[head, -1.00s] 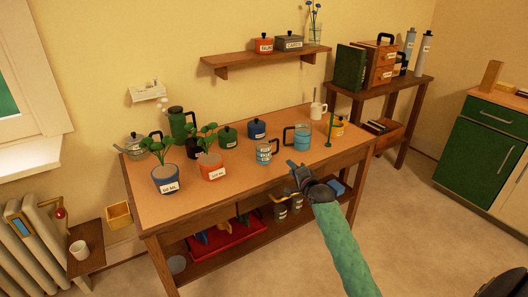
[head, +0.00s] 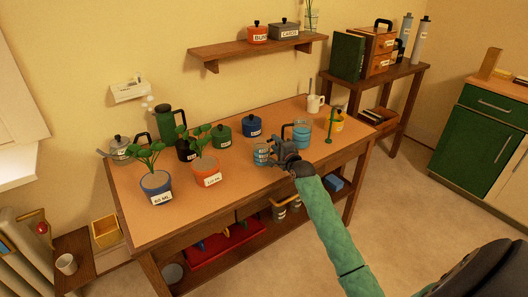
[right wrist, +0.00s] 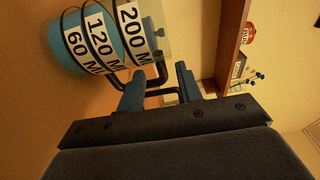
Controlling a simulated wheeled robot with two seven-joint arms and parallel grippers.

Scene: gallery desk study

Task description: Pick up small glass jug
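The small glass jug (head: 260,154), with blue contents and a dark handle, stands on the desk in the head view, partly hidden by my right gripper (head: 275,155). In the right wrist view the jug (right wrist: 95,40) shows labels 60, 120 and 200 ML. There the fingers of my right gripper (right wrist: 163,72) are apart, with the dark handle passing between them. A gap shows beside the handle, so the gripper is not closed on it. My left gripper is not in view.
A larger glass jug (head: 302,133) stands close behind and right of the gripper. Blue (head: 252,126) and green (head: 222,136) lidded pots, potted plants (head: 207,172) and a green stand (head: 331,128) share the desk (head: 235,190). The desk's front middle is clear.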

